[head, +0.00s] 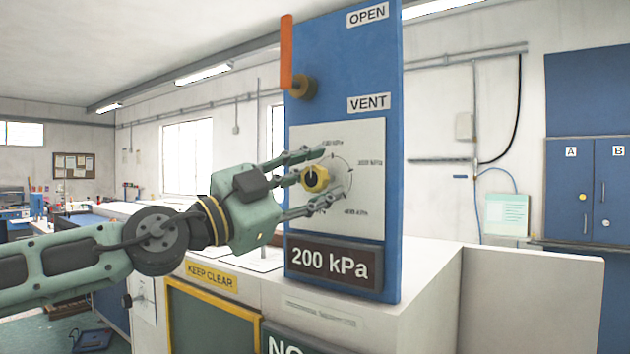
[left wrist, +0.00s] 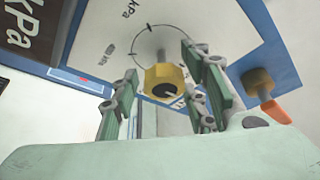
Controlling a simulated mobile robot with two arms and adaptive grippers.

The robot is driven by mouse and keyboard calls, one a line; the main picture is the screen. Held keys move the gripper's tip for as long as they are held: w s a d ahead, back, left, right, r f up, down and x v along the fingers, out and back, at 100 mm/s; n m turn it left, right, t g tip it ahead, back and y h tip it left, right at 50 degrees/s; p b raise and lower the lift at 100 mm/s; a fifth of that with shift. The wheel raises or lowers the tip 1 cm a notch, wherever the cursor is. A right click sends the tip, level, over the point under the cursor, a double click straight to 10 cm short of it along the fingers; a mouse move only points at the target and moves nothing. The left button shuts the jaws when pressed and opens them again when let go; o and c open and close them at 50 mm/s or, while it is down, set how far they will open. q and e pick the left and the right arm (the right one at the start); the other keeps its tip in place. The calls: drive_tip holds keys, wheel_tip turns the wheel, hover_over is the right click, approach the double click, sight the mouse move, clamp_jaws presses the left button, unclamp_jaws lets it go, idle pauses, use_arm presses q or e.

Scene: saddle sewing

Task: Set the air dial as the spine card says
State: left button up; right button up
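The air dial has a yellow knob (head: 315,178) with a dark mark on its face, set on a white scale plate (head: 365,140) on an upright blue panel (head: 345,75). The scale's kPa labels are too small to read surely. A dark display (head: 331,263) below it reads 200 kPa. My left gripper (head: 334,171) is open, its fingers reaching above and below the knob. In the left wrist view the knob (left wrist: 165,84) lies between the spread fingers (left wrist: 160,90), with gaps showing on both sides. I cannot make out a spine card. My right gripper is out of view.
An orange lever (head: 286,52) on a brass valve stands above the dial, near OPEN and VENT labels. It also shows close to the fingers in the left wrist view (left wrist: 275,110). The panel stands on a white cabinet (head: 420,275). A blue cupboard (head: 590,190) is at right.

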use_arm(q)
drive_tip(key=shift+d+f, duration=0.1)
drive_tip(key=shift+d, duration=0.05)
drive_tip(key=c, duration=0.6)
drive_tip(key=shift+c, duration=1.4)
drive_tip(key=shift+f, duration=0.1)
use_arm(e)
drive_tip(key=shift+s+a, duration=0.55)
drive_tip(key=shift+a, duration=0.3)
use_arm(q)
drive_tip(key=shift+w, duration=0.1)
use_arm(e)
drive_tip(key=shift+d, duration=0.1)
